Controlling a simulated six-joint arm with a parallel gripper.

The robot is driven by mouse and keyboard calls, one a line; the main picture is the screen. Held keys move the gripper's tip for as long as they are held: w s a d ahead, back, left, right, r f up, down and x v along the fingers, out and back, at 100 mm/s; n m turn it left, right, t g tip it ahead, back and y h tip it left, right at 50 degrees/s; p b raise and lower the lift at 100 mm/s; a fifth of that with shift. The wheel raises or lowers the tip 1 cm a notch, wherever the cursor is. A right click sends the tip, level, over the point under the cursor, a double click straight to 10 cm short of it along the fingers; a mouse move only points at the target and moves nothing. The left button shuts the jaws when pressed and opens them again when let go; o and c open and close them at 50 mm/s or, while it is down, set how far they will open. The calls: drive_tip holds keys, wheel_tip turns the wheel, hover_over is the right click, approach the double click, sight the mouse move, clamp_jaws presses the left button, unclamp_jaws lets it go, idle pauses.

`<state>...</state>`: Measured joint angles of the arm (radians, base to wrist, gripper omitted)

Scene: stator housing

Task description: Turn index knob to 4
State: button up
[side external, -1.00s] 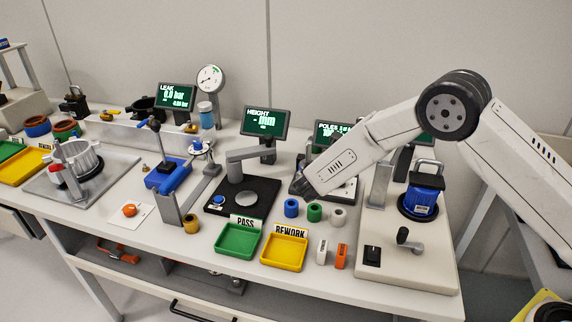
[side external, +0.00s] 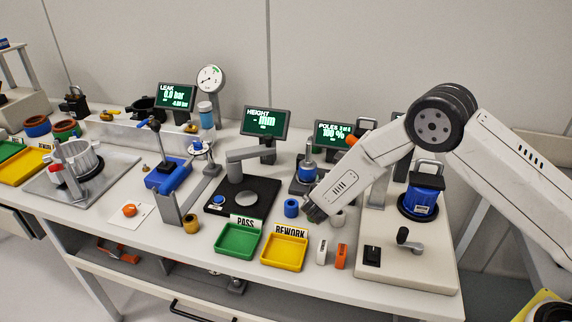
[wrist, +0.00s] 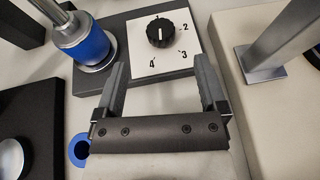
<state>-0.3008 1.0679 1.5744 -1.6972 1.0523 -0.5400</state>
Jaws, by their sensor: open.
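The black index knob (wrist: 160,33) sits on a white dial plate (wrist: 178,62) marked 2, 3 and 4, with a partly hidden mark at the top. Its white pointer line points up in the wrist view, towards that top mark. The 4 is at the plate's lower left. My gripper (wrist: 162,68) is open and empty, its two fingers apart on the near side of the knob and not around it. In the side view my gripper (side external: 313,211) is low over the bench near the pole station; the knob is hidden behind my arm there.
A blue cylindrical part on a metal post (wrist: 88,42) stands left of the dial. A blue ring (wrist: 79,150) lies near my left finger. A pale base with a metal upright (wrist: 268,58) is at right. The poles display (side external: 333,134) stands behind.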

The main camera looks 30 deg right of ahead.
drive_tip(key=shift+d, duration=0.1)
drive_tip(key=shift+x, duration=3.8)
drive_tip(key=shift+w, duration=0.1)
clamp_jaws()
